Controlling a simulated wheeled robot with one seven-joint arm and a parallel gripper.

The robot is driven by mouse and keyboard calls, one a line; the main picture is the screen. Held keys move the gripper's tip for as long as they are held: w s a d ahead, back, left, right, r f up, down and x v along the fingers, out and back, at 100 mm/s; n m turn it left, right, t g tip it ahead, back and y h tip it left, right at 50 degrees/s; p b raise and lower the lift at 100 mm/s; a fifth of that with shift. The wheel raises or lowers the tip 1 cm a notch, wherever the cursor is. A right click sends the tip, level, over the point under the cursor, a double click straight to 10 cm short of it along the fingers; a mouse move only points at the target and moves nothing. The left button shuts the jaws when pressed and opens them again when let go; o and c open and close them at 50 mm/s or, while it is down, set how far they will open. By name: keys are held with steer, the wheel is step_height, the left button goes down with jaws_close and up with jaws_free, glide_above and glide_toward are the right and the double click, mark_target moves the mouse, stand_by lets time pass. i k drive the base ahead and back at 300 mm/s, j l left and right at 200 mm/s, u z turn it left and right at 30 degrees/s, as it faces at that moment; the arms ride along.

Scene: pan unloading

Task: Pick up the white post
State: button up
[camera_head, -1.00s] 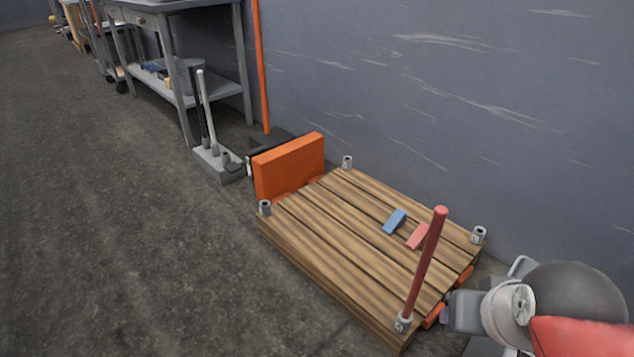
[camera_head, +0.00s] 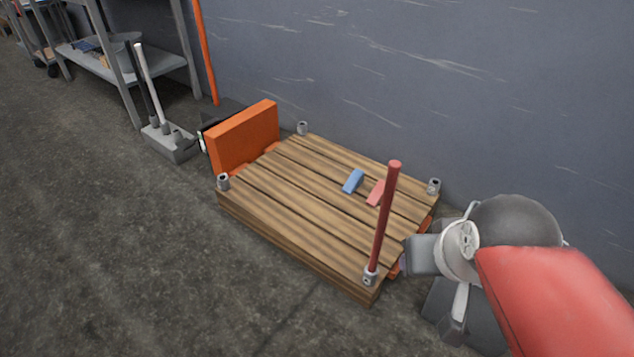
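The white post (camera_head: 147,85) stands nearly upright, leaning slightly, in a grey block stand (camera_head: 170,143) on the floor at the upper left. A black post (camera_head: 142,90) stands close beside it in the same block. My gripper (camera_head: 422,255) is at the lower right, by the right end of the wooden pallet and far from the white post. Its fingers cannot be made out clearly, and I see nothing held in it.
A wooden pallet (camera_head: 290,215) with corner sockets lies between my gripper and the stand. It carries a red post (camera_head: 384,220), a blue block (camera_head: 353,181) and a pink block (camera_head: 376,192). An orange panel (camera_head: 245,137) stands at its far end. Floor at left is clear.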

mark_target(137, 46)
steer(key=i+j, duration=0.35)
steer(key=j, duration=0.2)
steer(key=i+j+z, duration=0.1)
steer(key=i+j, duration=0.2)
steer(key=j, duration=0.25)
steer(key=i+j, duration=0.35)
steer(key=j, duration=0.2)
steer(key=i+j+z, duration=0.15)
steer(key=i+j, duration=0.15)
steer(key=j, duration=0.3)
steer(key=i+j, duration=0.3)
steer(key=j, duration=0.3)
steer(key=i+j+z, duration=0.1)
steer(key=i+j, duration=0.15)
steer(key=j, duration=0.35)
steer(key=i+j, duration=0.3)
steer(key=j, duration=0.3)
steer(key=i+j+z, duration=0.1)
steer(key=i+j, duration=0.15)
steer(key=j, duration=0.4)
